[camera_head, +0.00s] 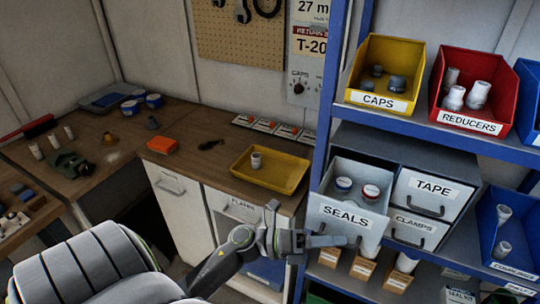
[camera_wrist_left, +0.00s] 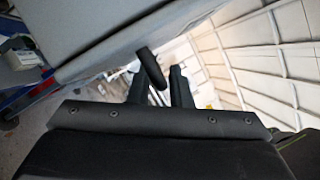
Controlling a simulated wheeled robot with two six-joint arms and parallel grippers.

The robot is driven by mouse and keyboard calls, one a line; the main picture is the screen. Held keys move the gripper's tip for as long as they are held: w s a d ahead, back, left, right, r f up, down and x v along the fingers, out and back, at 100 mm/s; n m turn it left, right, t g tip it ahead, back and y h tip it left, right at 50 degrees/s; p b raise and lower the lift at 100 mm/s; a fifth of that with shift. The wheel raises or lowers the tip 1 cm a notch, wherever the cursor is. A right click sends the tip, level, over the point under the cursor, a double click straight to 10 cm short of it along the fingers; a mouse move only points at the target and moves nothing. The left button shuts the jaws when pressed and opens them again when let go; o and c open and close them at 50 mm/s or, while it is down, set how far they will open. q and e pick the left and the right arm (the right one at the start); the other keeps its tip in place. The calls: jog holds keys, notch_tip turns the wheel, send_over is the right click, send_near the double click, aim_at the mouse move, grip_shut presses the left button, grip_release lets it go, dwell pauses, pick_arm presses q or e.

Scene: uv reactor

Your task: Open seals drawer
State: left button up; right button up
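The seals drawer (camera_head: 344,217) is a pale box labelled SEALS in a drawer unit on the blue shelf. It stands pulled out past its neighbours, and two round seal containers (camera_head: 371,192) show inside. My left gripper (camera_head: 345,241) is at the lower front of this drawer, at its handle. In the left wrist view, the dark handle (camera_wrist_left: 150,66) lies between the two black fingers of the left gripper (camera_wrist_left: 160,84), which look closed on it. The exact contact is partly hidden. My right gripper is in neither view.
The TAPE drawer (camera_head: 421,193) and CLAMPS drawer (camera_head: 413,228) are closed on the right. Yellow CAPS (camera_head: 378,98) and red REDUCERS (camera_head: 469,122) bins stand above. A blue upright (camera_head: 322,130) is close left of the drawer. A wooden bench with a yellow tray (camera_head: 283,180) is farther left.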

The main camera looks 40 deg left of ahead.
pick_arm(q)
jog(key=b+v, duration=0.5)
jog(key=v, duration=1.1)
jog(key=shift+s+a, duration=0.2)
